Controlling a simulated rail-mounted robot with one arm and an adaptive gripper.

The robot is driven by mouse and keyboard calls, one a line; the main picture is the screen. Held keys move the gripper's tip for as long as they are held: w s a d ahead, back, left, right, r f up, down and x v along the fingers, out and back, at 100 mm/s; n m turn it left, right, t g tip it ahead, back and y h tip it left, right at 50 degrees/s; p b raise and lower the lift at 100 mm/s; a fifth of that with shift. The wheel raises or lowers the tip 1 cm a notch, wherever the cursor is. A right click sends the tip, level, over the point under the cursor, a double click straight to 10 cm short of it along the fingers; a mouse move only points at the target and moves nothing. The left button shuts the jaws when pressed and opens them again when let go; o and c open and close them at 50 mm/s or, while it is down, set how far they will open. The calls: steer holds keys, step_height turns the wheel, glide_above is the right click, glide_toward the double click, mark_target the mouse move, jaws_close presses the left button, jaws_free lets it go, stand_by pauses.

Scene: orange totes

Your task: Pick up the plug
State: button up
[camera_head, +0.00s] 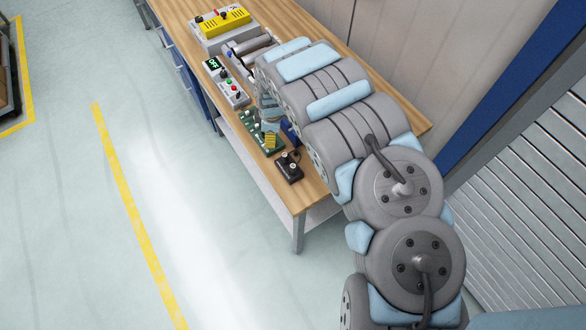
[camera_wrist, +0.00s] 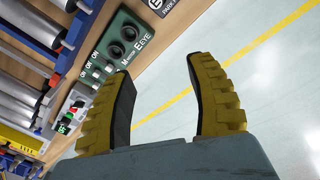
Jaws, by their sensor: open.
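I cannot make out the plug for certain. A small black box (camera_head: 289,168) with knob-like parts and a thin dark lead on top sits near the table's front end. A black labelled edge (camera_wrist: 164,5) shows at the top of the wrist view.
The wooden table (camera_head: 318,196) carries a grey control box (camera_head: 231,90) with coloured buttons and a lit display, and a yellow-topped box (camera_head: 224,21) at the far end. Grey rollers (camera_head: 250,44) lie along the wall side. Open floor with a yellow line (camera_head: 135,215) is at left.

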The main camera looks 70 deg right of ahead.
steer(key=s+r+g, duration=0.1)
steer(key=s+r, duration=0.1)
steer(key=s, duration=0.5)
steer(key=b, duration=0.3)
glide_above(293, 166)
steer(key=shift+y, duration=0.4)
steer(key=f, duration=0.8)
steer(key=shift+w+d, duration=0.2)
steer(key=shift+w, duration=0.1)
steer(key=shift+s+f, duration=0.1)
steer(key=shift+f, duration=0.15)
steer(key=shift+d+f, duration=0.15)
steer(key=shift+f, duration=0.45)
steer(key=shift+f+p, duration=0.3)
steer(key=shift+f, duration=0.9)
steer(key=shift+s+a+f+p, duration=0.1)
steer(key=shift+a+f+p, duration=0.15)
steer(key=shift+f, duration=0.65)
steer(key=shift+a+f+p, duration=0.1)
steer(key=shift+f+p, duration=0.2)
steer(key=shift+f, duration=1.6)
